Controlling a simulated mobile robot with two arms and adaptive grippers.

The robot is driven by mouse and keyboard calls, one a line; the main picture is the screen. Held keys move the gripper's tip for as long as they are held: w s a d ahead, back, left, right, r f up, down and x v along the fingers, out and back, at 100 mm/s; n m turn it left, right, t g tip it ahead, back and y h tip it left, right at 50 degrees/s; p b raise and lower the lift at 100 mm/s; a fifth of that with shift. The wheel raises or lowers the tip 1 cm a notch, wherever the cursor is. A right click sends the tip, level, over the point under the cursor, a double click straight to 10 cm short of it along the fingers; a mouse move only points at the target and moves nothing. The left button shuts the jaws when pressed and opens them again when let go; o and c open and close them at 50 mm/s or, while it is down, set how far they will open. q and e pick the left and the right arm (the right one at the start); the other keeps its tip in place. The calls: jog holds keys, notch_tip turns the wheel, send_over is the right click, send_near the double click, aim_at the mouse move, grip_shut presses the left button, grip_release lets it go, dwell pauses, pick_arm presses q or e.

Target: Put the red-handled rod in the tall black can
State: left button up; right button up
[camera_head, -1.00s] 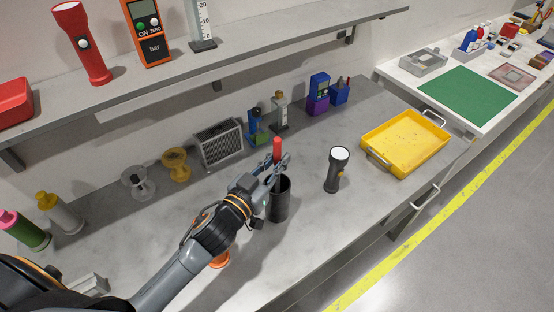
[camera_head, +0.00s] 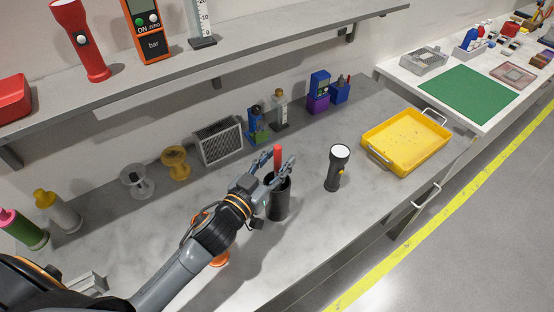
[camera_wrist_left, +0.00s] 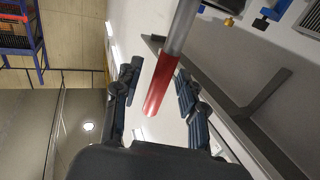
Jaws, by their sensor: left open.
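The tall black can (camera_head: 279,204) stands upright on the grey workbench. The red-handled rod (camera_head: 277,154) is upright at the can's mouth, red handle on top; its lower part is hidden by my fingers and the can wall, and it appears to be inside. My left gripper (camera_head: 283,170) is open at the can's rim, with fingers spread around the rod. In the left wrist view, the rod's red handle (camera_wrist_left: 163,84) lies between the parted fingers (camera_wrist_left: 158,88), with a gap visible on each side. Its grey shaft runs out of the top of that view.
A black flashlight (camera_head: 337,168) stands right of the can, and a yellow tray (camera_head: 405,142) lies further right. Spools (camera_head: 176,163), a grey mesh box (camera_head: 219,142) and bottles (camera_head: 58,212) line the wall. An orange object (camera_head: 219,259) is partly behind my arm.

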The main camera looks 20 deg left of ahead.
pick_arm(q)
jog(key=shift+s, duration=0.1)
jog(key=v, duration=1)
dwell(0.5)
